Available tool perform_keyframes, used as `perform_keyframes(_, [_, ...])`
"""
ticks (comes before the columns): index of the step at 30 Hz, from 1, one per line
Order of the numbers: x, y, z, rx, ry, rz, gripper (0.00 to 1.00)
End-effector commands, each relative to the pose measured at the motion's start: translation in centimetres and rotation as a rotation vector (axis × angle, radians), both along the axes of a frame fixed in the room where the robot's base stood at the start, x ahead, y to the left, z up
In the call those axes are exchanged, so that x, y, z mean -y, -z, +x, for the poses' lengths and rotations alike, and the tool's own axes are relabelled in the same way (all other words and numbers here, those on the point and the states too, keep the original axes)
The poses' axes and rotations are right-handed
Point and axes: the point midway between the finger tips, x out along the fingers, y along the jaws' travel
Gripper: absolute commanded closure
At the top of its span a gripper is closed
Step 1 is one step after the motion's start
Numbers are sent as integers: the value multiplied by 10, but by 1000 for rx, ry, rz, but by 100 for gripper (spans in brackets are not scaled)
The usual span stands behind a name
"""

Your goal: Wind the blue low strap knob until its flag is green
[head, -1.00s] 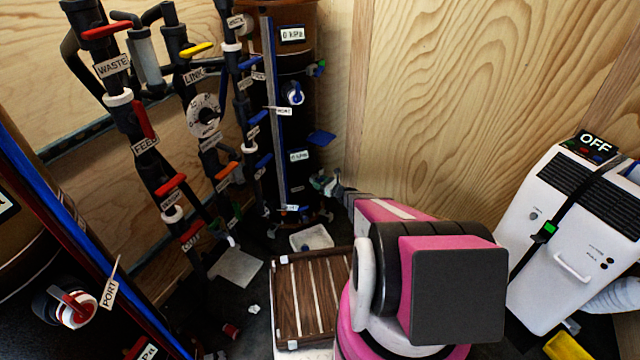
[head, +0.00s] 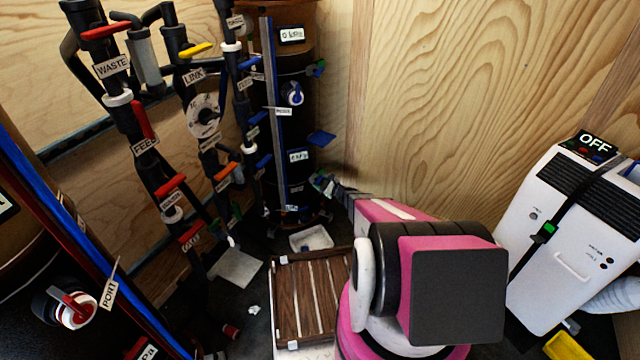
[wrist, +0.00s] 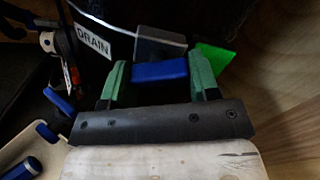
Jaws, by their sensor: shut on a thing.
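The blue low strap knob (wrist: 160,72) sits between the green fingertips of my gripper (wrist: 158,80) in the wrist view, with a dark block behind it. The gripper is shut on the knob. A bright green flag (wrist: 215,58) sticks out just right of the right finger. In the head view my gripper (head: 322,183) is at the low right side of the dark brown cylinder (head: 293,95). There the knob is mostly hidden by the fingers.
Higher on the cylinder are another green flag (head: 319,67) and a blue lever (head: 321,138). A slatted wooden crate (head: 310,342) and a white tray (head: 312,239) stand on the floor below. Valve pipes (head: 150,165) are to the left, a plywood wall (head: 440,90) to the right.

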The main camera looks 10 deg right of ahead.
Motion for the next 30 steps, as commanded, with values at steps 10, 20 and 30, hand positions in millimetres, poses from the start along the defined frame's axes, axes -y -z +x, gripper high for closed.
perform_keyframes(10, [0,0,0,7,-1,-7,68])
perform_keyframes(20, [0,0,0,6,0,-6,19])
perform_keyframes(30, [14,-1,-15,6,1,-5,19])
